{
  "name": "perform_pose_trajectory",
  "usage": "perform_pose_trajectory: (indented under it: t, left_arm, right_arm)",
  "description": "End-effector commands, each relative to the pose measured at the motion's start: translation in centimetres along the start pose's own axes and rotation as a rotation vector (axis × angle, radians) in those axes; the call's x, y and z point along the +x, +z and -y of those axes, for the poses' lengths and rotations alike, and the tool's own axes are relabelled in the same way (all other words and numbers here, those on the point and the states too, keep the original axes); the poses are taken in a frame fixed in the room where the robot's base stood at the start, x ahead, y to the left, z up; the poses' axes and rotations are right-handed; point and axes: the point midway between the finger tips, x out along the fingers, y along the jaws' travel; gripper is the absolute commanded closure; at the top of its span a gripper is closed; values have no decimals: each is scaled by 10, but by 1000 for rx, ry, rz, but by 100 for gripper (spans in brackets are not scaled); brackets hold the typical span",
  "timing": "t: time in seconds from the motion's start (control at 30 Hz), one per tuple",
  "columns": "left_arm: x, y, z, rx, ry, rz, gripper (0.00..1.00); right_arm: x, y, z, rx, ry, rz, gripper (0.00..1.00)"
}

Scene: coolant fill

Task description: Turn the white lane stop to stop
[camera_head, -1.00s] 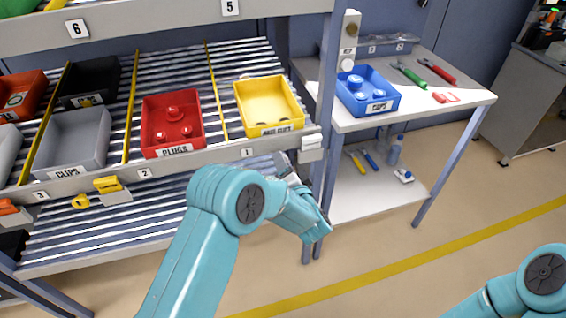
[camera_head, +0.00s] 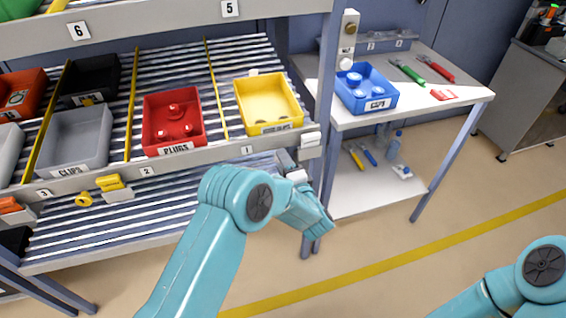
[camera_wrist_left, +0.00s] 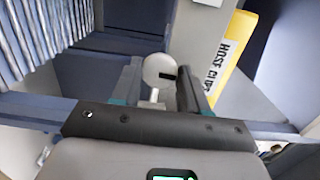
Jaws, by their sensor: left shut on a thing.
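The white lane stop (camera_head: 310,139) is at the right end of the lower shelf's front rail, by the lane 1 label. In the left wrist view its round white knob (camera_wrist_left: 158,68) sits between my two fingers. My left gripper (camera_wrist_left: 160,88) is shut on this knob. In the head view my left gripper (camera_head: 290,164) is just below the rail, and my own wrist hides part of the knob. My right gripper is out of view; only part of that arm shows at the lower right.
A yellow bin (camera_head: 268,127) labelled hose clips stands behind the rail, beside a red plugs bin (camera_head: 172,150). A yellow lane stop (camera_head: 110,183) is at lane 2. A shelf post (camera_head: 325,110) stands close right of my left gripper. A side table (camera_head: 425,105) stands beyond it.

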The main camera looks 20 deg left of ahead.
Motion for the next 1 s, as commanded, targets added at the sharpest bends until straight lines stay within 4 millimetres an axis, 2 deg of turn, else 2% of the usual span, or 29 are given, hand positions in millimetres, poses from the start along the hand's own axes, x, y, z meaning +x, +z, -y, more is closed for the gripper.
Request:
perform_pose_trajectory:
  t: [0.27, 0.3, 0.37, 0.67, 0.77, 0.87, 1.0]
  left_arm:
    - [0, 0, 0, 4, 0, 1, 100]
    - [0, 0, 0, 4, 0, 1, 50]
    - [0, 0, 0, 3, 0, 1, 31]
    - [-1, 0, 0, 2, 0, 0, 31]
    - [-8, -1, 0, 2, 0, -2, 31]
    - [-26, -1, 0, 3, 0, -4, 31]
    - [-63, -2, -1, 4, 0, -7, 31]
  right_arm:
    - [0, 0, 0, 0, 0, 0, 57]
    - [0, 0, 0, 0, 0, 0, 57]
    - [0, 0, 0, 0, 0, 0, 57]
    - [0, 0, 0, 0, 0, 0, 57]
    - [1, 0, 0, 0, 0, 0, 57]
    - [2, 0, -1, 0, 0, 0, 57]
    - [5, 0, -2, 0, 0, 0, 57]
